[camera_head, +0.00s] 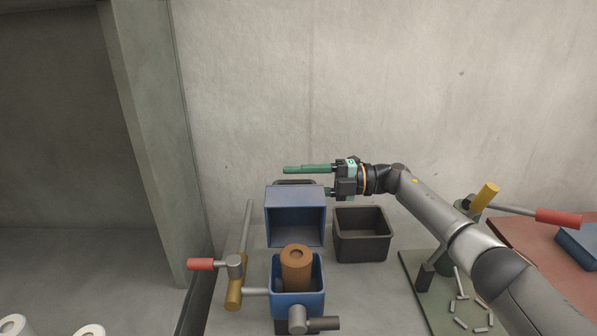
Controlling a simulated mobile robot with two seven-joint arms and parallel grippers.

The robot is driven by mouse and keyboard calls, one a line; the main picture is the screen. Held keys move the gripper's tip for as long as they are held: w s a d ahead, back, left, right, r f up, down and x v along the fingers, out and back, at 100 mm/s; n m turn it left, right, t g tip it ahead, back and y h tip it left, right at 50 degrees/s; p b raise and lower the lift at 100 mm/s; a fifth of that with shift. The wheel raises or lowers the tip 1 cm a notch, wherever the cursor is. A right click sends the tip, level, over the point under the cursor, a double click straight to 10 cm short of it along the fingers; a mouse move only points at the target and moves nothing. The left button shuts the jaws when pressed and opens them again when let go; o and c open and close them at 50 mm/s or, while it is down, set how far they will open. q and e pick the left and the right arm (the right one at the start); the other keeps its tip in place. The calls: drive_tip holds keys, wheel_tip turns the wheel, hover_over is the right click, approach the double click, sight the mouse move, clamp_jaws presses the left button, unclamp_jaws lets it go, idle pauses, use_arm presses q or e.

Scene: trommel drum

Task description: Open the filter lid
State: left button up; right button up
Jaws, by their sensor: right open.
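The blue filter lid (295,217) stands swung up at the back of the blue filter housing (297,305), its hollow underside facing me. A brown cylindrical filter (296,267) with a hole in its top stands upright in the open housing. A dark piece, perhaps the lid's handle (296,182), shows just above the lid's top edge. My right gripper (302,181) is open at the lid's upper right, its green fingers pointing left. One finger extends above the lid; the other is partly hidden by the lid's right edge. I cannot tell whether they touch it. My left gripper is not in view.
A dark empty bin (362,233) stands right of the lid. A red-handled lever (202,264) is left of the housing, and a grey knob (298,320) is at its front. A red-handled press (480,205) stands at the right. A concrete wall is behind.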

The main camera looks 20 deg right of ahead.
wheel_tip(320, 180, up, 4)
drive_tip(key=shift+f+p, duration=0.1)
drive_tip(key=shift+p, duration=0.9)
drive_tip(key=s+a+r+p, duration=0.4)
drive_tip(key=s+r, duration=0.4)
drive_tip(key=s, duration=0.5)
drive_tip(key=shift+s+r, duration=0.2)
drive_tip(key=shift+r, duration=0.2)
